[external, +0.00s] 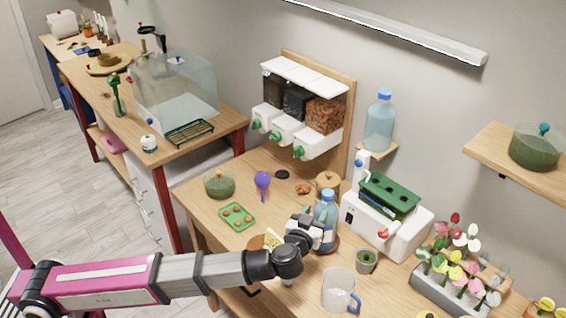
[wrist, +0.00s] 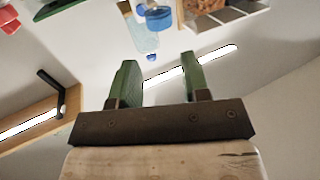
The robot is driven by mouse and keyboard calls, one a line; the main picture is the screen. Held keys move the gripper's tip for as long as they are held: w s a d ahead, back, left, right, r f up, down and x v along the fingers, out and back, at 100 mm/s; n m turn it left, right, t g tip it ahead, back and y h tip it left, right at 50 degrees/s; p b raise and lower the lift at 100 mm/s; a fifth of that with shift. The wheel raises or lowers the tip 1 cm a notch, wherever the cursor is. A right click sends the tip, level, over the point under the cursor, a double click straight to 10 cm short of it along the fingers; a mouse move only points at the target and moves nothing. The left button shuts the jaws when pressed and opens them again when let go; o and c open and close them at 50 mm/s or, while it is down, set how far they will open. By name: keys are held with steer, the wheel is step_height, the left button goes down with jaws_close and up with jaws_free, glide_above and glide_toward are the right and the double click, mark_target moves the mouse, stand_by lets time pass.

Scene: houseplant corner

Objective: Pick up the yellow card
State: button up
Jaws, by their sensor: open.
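A small yellow piece with dark marks (external: 271,241), possibly the yellow card, shows on the wooden table just behind my arm in the external view. A round brown thing is beside it, and my arm hides part of both. My gripper (external: 307,213) is to the right of the yellow piece, close to the blue water bottle (external: 327,212). In the wrist view my gripper (wrist: 160,62) has its two green fingers apart with nothing between them. No yellow card shows in the wrist view.
A clear mug (external: 339,289), small pot (external: 366,261) and white box (external: 385,226) stand to the right. Dispensers (external: 287,133) stand behind.

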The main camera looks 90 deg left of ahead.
step_height(320, 180, up, 10)
steer(key=s+a+f+n+g+h, duration=0.2)
steer(key=s+a+f+n+h, duration=0.4)
steer(key=a+f+n+h, duration=0.5)
steer(key=s+a+r+n+t+h, duration=0.35)
steer(key=s+r+h, duration=0.8)
steer(key=h, duration=0.45)
glide_toward(273, 239)
steer(key=shift+n, duration=0.25)
steer(key=x, duration=1)
steer(key=shift+a+f, duration=0.3)
jaws_close()
